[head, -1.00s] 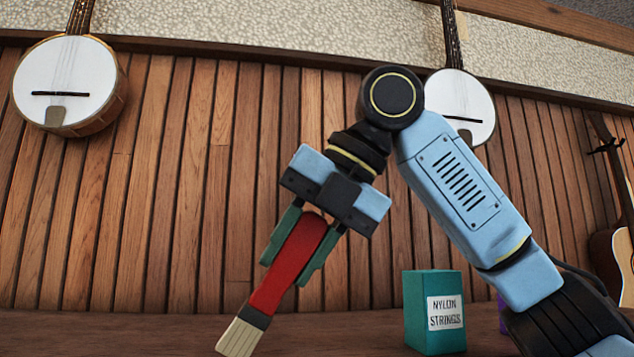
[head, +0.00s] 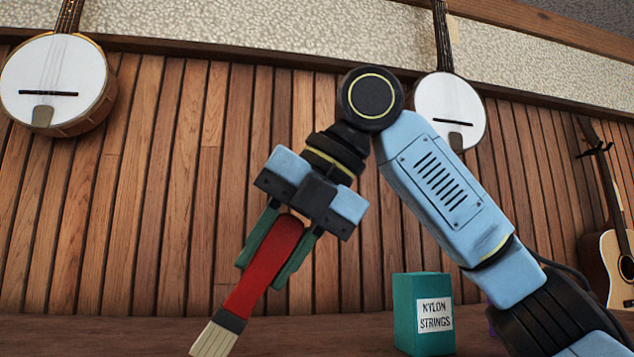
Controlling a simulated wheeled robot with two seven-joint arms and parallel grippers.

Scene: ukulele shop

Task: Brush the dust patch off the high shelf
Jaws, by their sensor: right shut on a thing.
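My right gripper (head: 277,245) is shut on the red handle of a brush (head: 262,270). The brush tilts, with its pale bristles (head: 214,340) pointing down and to the left. The bristle tips reach low in the picture, in front of the brown shelf surface (head: 110,335); I cannot tell whether they touch it. No dust patch can be made out on the visible strip of shelf. My left gripper is not in view.
A green box labelled "NYLON STRINGS" (head: 422,310) stands on the shelf right of the brush, with a purple thing partly hidden behind my arm. Banjos (head: 58,80) and a guitar (head: 610,265) hang on the plank wall behind. The shelf left of the brush looks clear.

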